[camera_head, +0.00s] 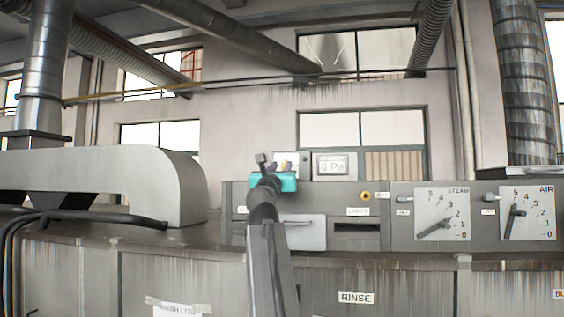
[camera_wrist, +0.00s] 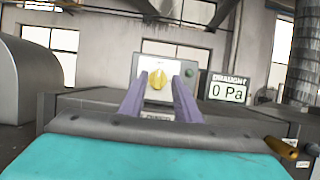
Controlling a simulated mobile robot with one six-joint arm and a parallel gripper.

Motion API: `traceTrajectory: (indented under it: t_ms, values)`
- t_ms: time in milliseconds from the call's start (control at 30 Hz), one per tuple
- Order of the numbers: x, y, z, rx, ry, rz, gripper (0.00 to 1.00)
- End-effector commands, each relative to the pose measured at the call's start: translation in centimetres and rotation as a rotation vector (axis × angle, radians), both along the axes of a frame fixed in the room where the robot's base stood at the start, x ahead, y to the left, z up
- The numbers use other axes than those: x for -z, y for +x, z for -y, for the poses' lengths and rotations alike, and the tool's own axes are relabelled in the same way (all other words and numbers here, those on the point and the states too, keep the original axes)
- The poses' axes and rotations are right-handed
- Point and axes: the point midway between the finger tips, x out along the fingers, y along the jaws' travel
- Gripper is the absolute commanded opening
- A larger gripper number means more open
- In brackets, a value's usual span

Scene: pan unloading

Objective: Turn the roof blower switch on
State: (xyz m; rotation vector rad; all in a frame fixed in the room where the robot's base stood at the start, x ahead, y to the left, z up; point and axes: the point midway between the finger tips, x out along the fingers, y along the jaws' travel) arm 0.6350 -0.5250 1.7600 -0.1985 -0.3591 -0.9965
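The switch box (camera_wrist: 188,72) is a pale panel with a yellow rotary knob (camera_wrist: 157,85) and a small green button or lamp at its right; I cannot read a label on it. My gripper (camera_wrist: 158,98) points at it with two purple fingers apart, one on each side of the knob in the wrist view. The fingers look empty, and I cannot tell how far they are from the knob. In the head view my gripper (camera_head: 277,168) and its teal wrist part hide most of the box (camera_head: 304,160). A draught display (camera_wrist: 230,90) reads 0 Pa right of the box.
A grey console (camera_head: 350,235) spans the front, with a steam gauge (camera_head: 442,212) and an air gauge (camera_head: 528,212) at right. A yellow-orange knob (camera_head: 365,195) sits on it. A large curved duct (camera_head: 180,180) stands at left.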

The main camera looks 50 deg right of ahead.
Motion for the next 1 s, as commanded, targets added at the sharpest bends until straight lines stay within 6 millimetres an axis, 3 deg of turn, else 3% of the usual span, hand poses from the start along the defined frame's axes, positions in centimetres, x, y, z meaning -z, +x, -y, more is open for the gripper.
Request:
traceTrajectory:
  t_ms: [300, 767, 933, 1000]
  values:
    - [-1.4, 1.5, 2.6, 0.001, 0.000, 0.000, 0.30]
    - [-1.4, 1.7, 3.0, 0.002, 0.000, 0.001, 0.30]
    - [-1.4, 1.7, 3.1, 0.003, 0.000, 0.000, 0.01]
    - [-1.4, 1.7, 3.1, 0.003, 0.001, 0.000, 0.00]
